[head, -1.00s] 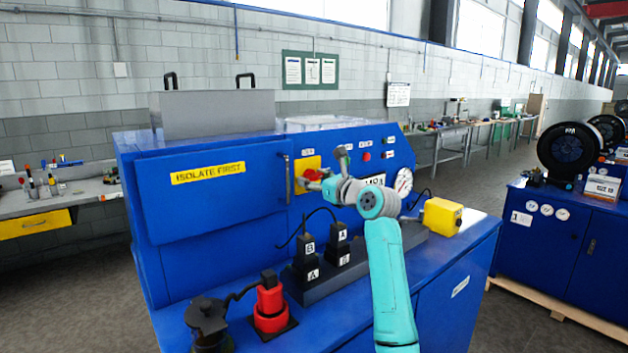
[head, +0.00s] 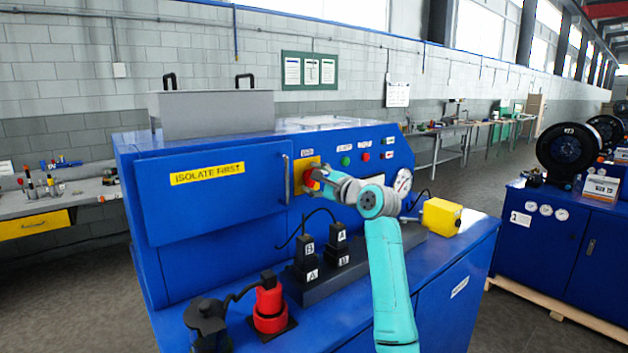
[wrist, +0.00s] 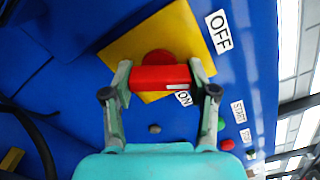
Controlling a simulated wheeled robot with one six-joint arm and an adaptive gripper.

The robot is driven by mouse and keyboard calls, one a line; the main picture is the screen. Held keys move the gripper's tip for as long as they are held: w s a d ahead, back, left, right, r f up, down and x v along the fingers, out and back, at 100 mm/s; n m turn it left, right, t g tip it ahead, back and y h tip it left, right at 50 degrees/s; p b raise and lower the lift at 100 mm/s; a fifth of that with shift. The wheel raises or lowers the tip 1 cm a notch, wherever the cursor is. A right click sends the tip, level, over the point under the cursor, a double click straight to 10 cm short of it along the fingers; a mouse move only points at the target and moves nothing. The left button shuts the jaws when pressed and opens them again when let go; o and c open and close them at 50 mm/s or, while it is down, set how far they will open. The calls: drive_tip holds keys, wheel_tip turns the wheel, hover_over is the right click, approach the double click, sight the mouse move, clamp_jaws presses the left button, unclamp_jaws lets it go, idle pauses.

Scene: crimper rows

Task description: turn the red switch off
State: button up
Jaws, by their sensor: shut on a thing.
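The red switch (head: 309,179) is on a yellow plate (head: 298,187) on the front of the blue machine. In the wrist view the red switch (wrist: 158,78) has a bar-shaped handle lying across the picture. A white mark at the bar's right end is beside the ON label (wrist: 184,98). The OFF label (wrist: 219,31) is farther up, to the right of the plate. My gripper (wrist: 160,84) is shut on the switch, one finger at each end of the bar. In the head view my gripper (head: 319,179) partly covers the switch.
Green and red buttons (head: 346,161) sit right of the switch, close to my wrist. A pressure gauge (head: 403,181) is farther right. Black plugs (head: 306,250), a red connector (head: 269,305) and a yellow box (head: 441,216) stand on the ledge below.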

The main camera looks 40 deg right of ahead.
drive_tip(key=n, duration=0.5)
drive_tip(key=shift+n, duration=0.3)
idle(0.4)
drive_tip(key=o, duration=1.2)
drive_tip(key=shift+c, duration=0.2)
drive_tip(key=s, duration=1.2)
drive_tip(key=shift+d, duration=0.15)
drive_tip(key=shift+d, duration=0.15)
